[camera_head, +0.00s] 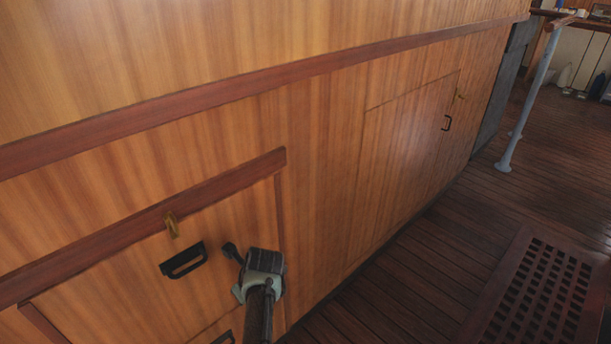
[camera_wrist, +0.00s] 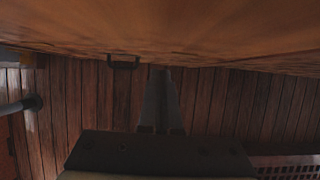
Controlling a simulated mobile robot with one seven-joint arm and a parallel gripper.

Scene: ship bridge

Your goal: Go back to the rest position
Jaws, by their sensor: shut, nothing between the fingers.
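My gripper (camera_head: 231,251) is in front of the lower left part of the wooden cabinet wall, just right of a black drawer handle (camera_head: 182,260). In the wrist view the two fingers (camera_wrist: 161,72) are together, with nothing visible between them. I cannot tell from the head view whether the fingertips touch the wood. My arm comes up from the bottom edge of the head view.
A black handle (camera_wrist: 123,63) also shows in the wrist view. A dark floor grate (camera_head: 535,290) lies at right. A grey railing post (camera_head: 531,95) stands beyond. The plank floor between is clear.

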